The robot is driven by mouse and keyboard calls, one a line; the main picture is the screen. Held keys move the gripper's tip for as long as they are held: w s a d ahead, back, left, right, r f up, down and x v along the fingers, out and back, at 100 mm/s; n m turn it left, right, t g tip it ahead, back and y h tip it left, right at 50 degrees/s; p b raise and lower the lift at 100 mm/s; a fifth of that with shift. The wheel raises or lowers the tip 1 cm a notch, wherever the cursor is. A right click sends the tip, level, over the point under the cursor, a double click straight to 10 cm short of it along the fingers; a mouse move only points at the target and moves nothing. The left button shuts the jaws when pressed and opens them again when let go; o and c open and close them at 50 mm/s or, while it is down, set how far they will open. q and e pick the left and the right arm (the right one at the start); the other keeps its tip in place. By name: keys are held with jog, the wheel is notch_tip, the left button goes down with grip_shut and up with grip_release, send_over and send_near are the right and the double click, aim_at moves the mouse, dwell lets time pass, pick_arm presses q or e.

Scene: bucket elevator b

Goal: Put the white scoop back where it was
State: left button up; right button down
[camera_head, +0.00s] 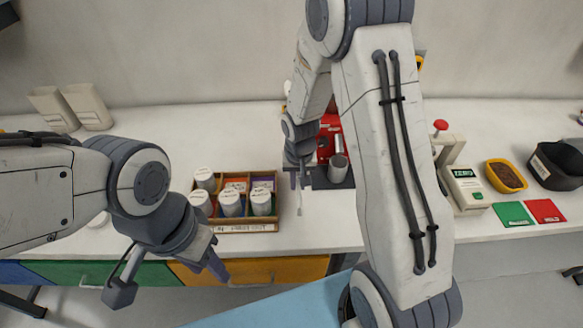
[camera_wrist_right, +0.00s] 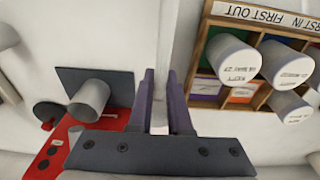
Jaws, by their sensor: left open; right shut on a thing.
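My right gripper (camera_head: 297,182) is shut on the white scoop (camera_head: 299,203), a thin pale piece hanging below the fingers above the white counter. In the right wrist view the scoop (camera_wrist_right: 159,118) shows as a pale strip between the two purple fingers (camera_wrist_right: 160,100); its far end is hard to tell from the white counter. The gripper is between the wooden jar rack and the red machine. My left gripper (camera_head: 218,268) is open and empty in front of the counter's drawers, low at the left.
The wooden rack (camera_head: 235,228) holds several white-lidded jars. A red machine (camera_head: 326,130) has a grey cup (camera_head: 337,168) on its dark plate. At right are a scale (camera_head: 465,188), green (camera_head: 513,214) and red (camera_head: 545,211) cards, a yellow tub (camera_head: 490,176) and a black bin (camera_head: 556,165). Two beige containers (camera_head: 88,106) stand back left.

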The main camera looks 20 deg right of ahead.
jog(key=shift+w+f, duration=0.1)
jog(key=shift+w, duration=0.05)
jog(key=shift+f+b, duration=0.85)
jog(key=shift+f, duration=0.05)
notch_tip(320, 180, down, 5)
jog(key=b, duration=0.4)
jog(key=shift+r, duration=0.15)
jog(key=shift+f+b, duration=0.45)
jog(key=shift+f, duration=0.2)
jog(key=c, duration=0.8)
grip_release()
jog(key=shift+r, duration=0.1)
jog(key=shift+o, duration=0.2)
